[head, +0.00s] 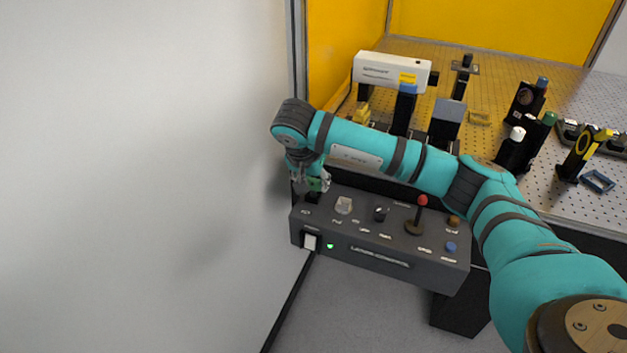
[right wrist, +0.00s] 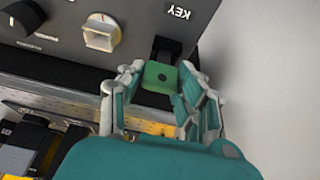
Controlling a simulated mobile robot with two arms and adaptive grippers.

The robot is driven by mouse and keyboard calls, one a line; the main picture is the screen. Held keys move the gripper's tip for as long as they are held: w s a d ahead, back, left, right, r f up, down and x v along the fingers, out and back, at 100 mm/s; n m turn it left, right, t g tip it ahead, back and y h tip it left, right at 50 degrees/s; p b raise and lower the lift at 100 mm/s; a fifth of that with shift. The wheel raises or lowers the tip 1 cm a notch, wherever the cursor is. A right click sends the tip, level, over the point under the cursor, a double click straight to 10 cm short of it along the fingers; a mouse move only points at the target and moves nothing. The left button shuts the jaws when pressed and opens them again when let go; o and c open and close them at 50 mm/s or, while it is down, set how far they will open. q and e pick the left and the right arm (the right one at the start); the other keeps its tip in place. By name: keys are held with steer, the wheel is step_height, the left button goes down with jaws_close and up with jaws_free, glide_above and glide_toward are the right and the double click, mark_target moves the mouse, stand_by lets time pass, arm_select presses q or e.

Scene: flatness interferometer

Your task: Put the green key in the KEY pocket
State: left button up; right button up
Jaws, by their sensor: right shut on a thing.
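The green key (head: 314,184) is held between the fingers of my right gripper (head: 310,182), over the left back corner of the laser control box. In the right wrist view the green key (right wrist: 160,76) shows as a green block with a dark round hole, and my right gripper (right wrist: 156,88) is shut on it. The black KEY pocket (right wrist: 165,48) lies right beside the key, below the printed KEY label (right wrist: 179,12). I cannot tell whether the key's far end is inside it. My left gripper is not in view.
The dark control box (head: 380,262) carries a pale knob (head: 344,205), a red-topped lever (head: 422,201) and several other controls. A white wall (head: 150,180) stands close on the left. Behind is the perforated optical table (head: 500,135) with several mounts.

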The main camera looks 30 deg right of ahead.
steer(key=shift+f+b, duration=0.4)
steer(key=shift+f, duration=0.1)
stand_by(0.3)
steer(key=o, duration=1.2)
steer(key=shift+r, duration=0.15)
steer(key=shift+r+p, duration=2.15)
steer(key=shift+r, duration=1.25)
steer(key=shift+f, duration=0.1)
